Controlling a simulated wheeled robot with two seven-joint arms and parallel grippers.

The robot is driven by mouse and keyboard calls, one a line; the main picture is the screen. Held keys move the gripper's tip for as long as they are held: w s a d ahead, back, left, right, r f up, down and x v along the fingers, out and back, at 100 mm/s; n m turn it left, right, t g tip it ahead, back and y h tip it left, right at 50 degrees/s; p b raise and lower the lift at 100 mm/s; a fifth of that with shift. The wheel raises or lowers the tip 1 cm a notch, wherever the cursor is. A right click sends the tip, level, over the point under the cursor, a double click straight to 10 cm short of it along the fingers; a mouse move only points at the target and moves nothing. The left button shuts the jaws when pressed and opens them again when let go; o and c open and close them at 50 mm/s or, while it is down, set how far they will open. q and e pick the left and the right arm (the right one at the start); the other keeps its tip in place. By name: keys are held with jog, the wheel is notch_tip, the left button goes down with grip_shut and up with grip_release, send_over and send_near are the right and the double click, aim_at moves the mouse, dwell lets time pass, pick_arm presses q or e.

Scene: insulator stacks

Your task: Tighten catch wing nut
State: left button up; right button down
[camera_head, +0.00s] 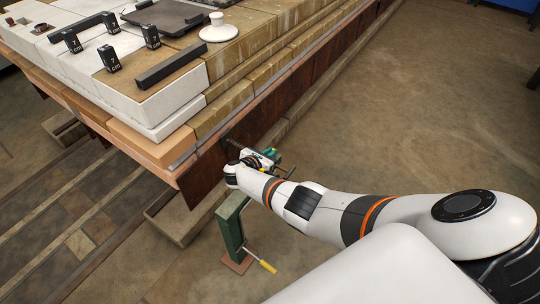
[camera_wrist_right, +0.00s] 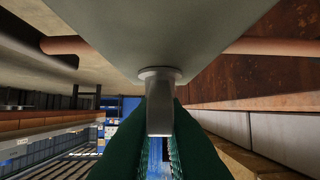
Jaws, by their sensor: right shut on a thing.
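In the right wrist view, a grey metal wing nut (camera_wrist_right: 159,115) with a round collar points down from a pale grey-green plate (camera_wrist_right: 155,30). My right gripper (camera_wrist_right: 158,143) has its two green finger pads on either side of the nut's flat wing and is shut on it. In the head view, my right gripper (camera_head: 262,158) is at the rusty side plate (camera_head: 215,170) of the stack, and the nut is too small or hidden to make out there. My left gripper is not in view.
A green metal stand (camera_head: 231,228) with a yellow handle (camera_head: 268,267) stands below my right wrist. The stack top holds black blocks marked 7 cm (camera_head: 109,58), a black bar (camera_head: 171,68) and a white knob (camera_head: 218,28).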

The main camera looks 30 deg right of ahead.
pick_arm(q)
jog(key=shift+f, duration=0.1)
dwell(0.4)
pick_arm(e)
jog(key=c, duration=1.5)
grip_release()
